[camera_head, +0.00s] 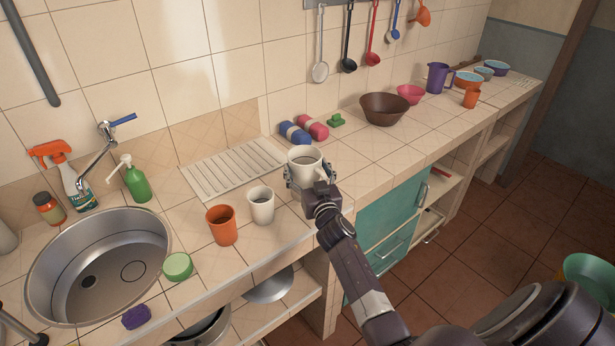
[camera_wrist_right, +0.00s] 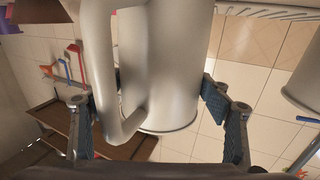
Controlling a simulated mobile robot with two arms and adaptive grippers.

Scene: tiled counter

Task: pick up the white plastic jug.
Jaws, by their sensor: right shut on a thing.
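The white jug (camera_head: 305,160) is at the front of the counter, just right of the ribbed drainboard, in the head view. My right gripper (camera_head: 307,176) has its fingers on both sides of the jug and is shut on it. In the right wrist view the jug's pale body (camera_wrist_right: 172,70) and its handle fill the middle, between the two fingers of my right gripper (camera_wrist_right: 152,108). The jug looks about upright; whether its base touches the counter is hard to tell. My left gripper is not in view.
A white cup (camera_head: 261,206) and an orange cup (camera_head: 222,226) stand left of the jug near the counter edge. Blue and pink rolled items (camera_head: 303,129) lie behind it. A brown bowl (camera_head: 384,108) is to the right. The sink (camera_head: 100,270) is at left.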

